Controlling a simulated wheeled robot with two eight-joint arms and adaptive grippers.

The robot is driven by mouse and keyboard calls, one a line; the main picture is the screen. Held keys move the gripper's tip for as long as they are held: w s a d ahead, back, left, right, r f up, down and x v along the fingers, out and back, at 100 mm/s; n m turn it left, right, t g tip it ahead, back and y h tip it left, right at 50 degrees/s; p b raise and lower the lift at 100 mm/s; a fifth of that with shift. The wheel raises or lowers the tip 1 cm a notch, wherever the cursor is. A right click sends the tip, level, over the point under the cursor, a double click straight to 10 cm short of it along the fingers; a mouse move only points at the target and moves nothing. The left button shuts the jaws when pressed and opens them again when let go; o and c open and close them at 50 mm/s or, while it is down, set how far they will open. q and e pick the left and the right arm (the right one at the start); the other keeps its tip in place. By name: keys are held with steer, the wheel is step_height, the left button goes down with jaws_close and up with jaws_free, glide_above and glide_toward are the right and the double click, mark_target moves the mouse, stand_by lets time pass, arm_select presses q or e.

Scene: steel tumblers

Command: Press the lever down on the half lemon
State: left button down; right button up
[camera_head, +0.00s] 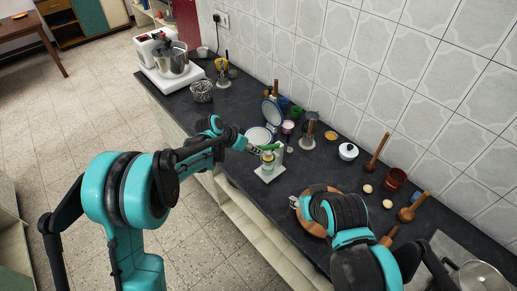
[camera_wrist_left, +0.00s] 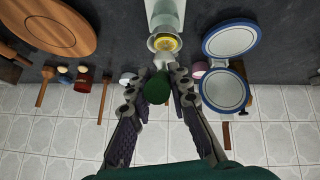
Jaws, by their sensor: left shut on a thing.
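The lemon press stands on the dark counter, with a white base (camera_head: 268,175) and a green lever (camera_head: 269,147). The half lemon (camera_wrist_left: 166,43) shows yellow in the metal cup of the press in the left wrist view. My left gripper (camera_head: 243,144) is at the free end of the lever, shut on it. In the left wrist view, the green lever (camera_wrist_left: 157,92) lies between the fingers of my left gripper (camera_wrist_left: 157,77). My right gripper (camera_head: 294,202) is by the round wooden board (camera_head: 310,222); its finger opening is too small to judge.
A blue-rimmed white dish pair (camera_wrist_left: 229,41) is right of the press in the left wrist view. A metal basket (camera_head: 202,91) and a mixer (camera_head: 172,62) stand farther left on the counter.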

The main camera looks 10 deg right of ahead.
arm_select(q)
steer(key=shift+s+a+f+t+h+b, duration=0.2)
steer(key=shift+f+h+b, duration=0.1)
steer(key=shift+f+b, duration=0.25)
steer(key=shift+s+a+f+t+h+b, duration=0.1)
steer(key=shift+a+f+t+h+b, duration=0.15)
steer(key=shift+f+b, duration=0.3)
steer(key=shift+s+a+f+t+h+b, duration=0.1)
steer(key=shift+a+f+t+h+b, duration=0.1)
steer(key=shift+f+h+b, duration=0.35)
steer(key=shift+r, duration=0.15)
steer(key=c, duration=1.4)
jaws_free()
steer(key=v, duration=1.2)
steer(key=shift+r, duration=0.2)
steer(key=shift+d, duration=0.1)
